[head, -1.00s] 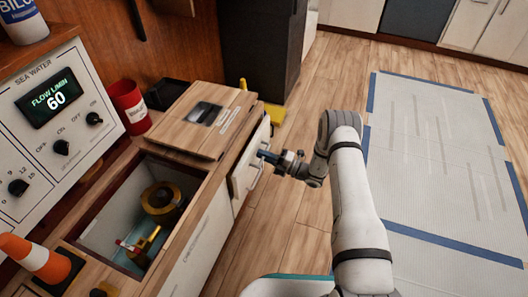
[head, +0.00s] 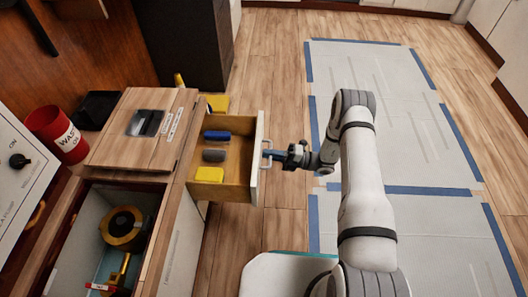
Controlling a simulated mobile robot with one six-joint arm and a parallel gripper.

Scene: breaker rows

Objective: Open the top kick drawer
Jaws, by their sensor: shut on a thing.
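The top kick drawer (head: 229,157) is pulled out from the wooden cabinet, with its white front (head: 258,160) well clear of the cabinet face. Inside it lie a blue item (head: 216,135), a grey item (head: 214,155) and a yellow item (head: 209,174). My gripper (head: 272,154) is at the drawer's front from the right and is shut on its handle (head: 267,152). The fingertips are small in this view, and the drawer's lower side is hidden.
A wooden lid (head: 140,130) lies on the counter beside an open well (head: 112,235) holding a brass fitting. A red bin (head: 58,134) and a black tray (head: 95,110) stand behind. Taped floor sheeting (head: 400,120) lies to the right.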

